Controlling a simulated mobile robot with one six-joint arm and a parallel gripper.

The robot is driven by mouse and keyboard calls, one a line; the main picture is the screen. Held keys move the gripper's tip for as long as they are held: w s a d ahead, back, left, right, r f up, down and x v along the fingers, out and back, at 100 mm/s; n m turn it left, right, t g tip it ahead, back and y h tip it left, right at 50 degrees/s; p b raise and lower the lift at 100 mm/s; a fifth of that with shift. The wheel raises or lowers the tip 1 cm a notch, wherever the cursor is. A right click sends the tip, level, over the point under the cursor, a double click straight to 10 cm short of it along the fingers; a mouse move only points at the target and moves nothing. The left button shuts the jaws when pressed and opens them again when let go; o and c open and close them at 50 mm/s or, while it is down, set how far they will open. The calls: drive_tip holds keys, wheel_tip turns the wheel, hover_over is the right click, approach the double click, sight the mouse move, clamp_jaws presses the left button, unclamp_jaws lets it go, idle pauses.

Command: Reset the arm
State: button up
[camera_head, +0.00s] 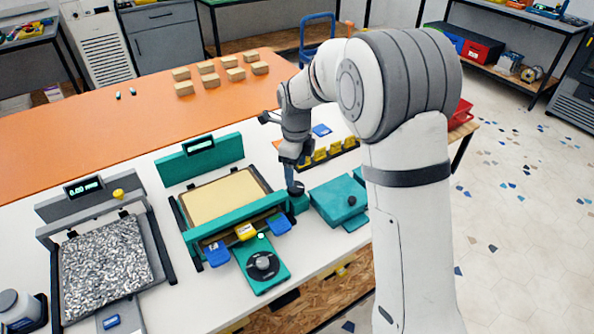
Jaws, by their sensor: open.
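My arm rises from the lower right and reaches over the white bench (330,262). My gripper (293,178) points down beside the right end of the teal printer (225,200). It is open. Its fingertips are small in the picture, close above a dark round knob (296,188) on a teal block. I cannot tell whether they touch it. My arm hides part of the bench behind it.
A teal box (338,198) stands just right of my gripper. Yellow pieces (320,155) sit in a dark rack behind it. A grey printer (105,255) is at the left. Tan blocks (208,67) stand on the orange surface (90,130). Open floor (510,200) lies to the right.

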wheel_tip(320, 180, up, 3)
drive_tip(key=shift+w+f+p, duration=0.1)
drive_tip(key=shift+f+p, duration=0.1)
drive_tip(key=shift+p, duration=0.3)
drive_tip(key=shift+f, duration=0.1)
drive_tip(key=shift+d+r, duration=0.25)
drive_tip(key=s+d+r+n+t, duration=0.1)
drive_tip(key=s+d+r+n, duration=0.85)
drive_tip(key=s+d, duration=0.2)
drive_tip(key=s+d+n+t, duration=0.1)
drive_tip(key=s+d+n, duration=0.1)
drive_tip(key=s+n, duration=0.4)
drive_tip(key=s+d+n, duration=0.3)
drive_tip(key=s+n, duration=0.3)
drive_tip(key=s, duration=0.3)
drive_tip(key=shift+d+f+t, duration=0.25)
drive_tip(key=shift+f+t, duration=0.05)
drive_tip(key=shift+t, duration=0.1)
